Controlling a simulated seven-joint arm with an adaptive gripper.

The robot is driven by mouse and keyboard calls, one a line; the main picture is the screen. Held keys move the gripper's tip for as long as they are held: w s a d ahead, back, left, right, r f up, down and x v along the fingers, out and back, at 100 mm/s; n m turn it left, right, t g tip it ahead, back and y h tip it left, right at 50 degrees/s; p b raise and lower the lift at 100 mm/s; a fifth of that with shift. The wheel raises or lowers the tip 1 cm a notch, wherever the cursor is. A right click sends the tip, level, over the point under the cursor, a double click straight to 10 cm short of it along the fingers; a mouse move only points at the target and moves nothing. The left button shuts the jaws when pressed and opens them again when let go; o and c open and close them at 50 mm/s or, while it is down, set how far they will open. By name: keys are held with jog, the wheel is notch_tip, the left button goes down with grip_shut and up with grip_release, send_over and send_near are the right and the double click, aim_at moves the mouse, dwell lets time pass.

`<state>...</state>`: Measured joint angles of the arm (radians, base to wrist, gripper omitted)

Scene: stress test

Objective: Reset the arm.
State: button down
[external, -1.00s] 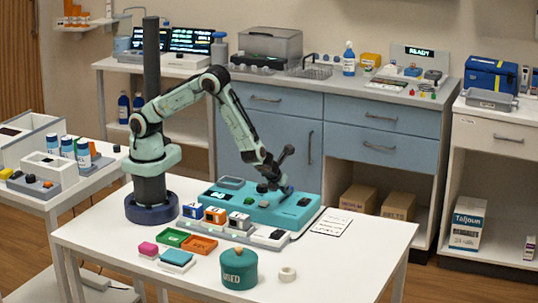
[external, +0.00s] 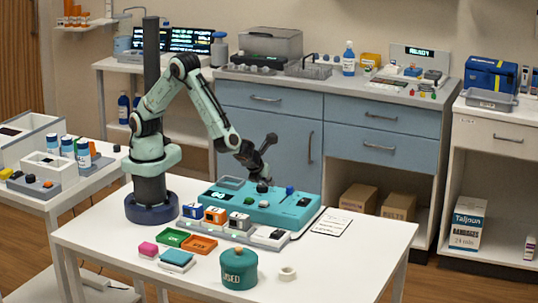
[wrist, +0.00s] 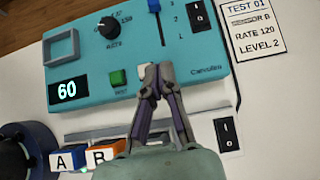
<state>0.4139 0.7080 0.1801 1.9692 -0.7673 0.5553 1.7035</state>
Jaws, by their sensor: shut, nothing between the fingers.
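My gripper (wrist: 158,72) is shut and empty; in the wrist view its fingertips overlap a white button on the teal device (wrist: 85,72). I cannot tell whether they touch it. In the external view my gripper (external: 263,186) is over the middle of the teal device (external: 300,211), with my arm bent down towards it. The device has a display reading 60 (wrist: 67,91), a black dial (wrist: 109,27), a green button (wrist: 118,78), a blue slider knob (wrist: 154,5) and a black rocker switch (wrist: 198,17).
A card (wrist: 252,28) reads TEST 01, SENSOR B, RATE 120, LEVEL 2. Blocks A (wrist: 66,159) and B (wrist: 104,151) stand before the device with another switch (wrist: 227,134). A teal USED pot (external: 239,269) and a white ring (external: 287,273) are at the table's front.

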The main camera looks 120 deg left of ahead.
dwell(0.4)
jog(key=s+a+r+n+t+h, duration=0.1)
jog(key=s+r+n+h, duration=0.15)
jog(key=r, duration=0.55)
jog(key=s+a+r+n+t+h, duration=0.1)
jog(key=s+r+n+t+h, duration=0.1)
jog(key=s+r+n, duration=0.35)
jog(key=s+d+n+g+h, duration=0.3)
jog(key=s+d+n, duration=0.5)
jog(key=s+n, duration=0.3)
jog(key=s, duration=0.3)
jog(key=shift+s+d+f+h, duration=0.15)
jog(key=shift+s+f+h, duration=0.05)
jog(key=shift+f+h, duration=0.2)
dwell(0.6)
jog(key=c, duration=1.8)
grip_release()
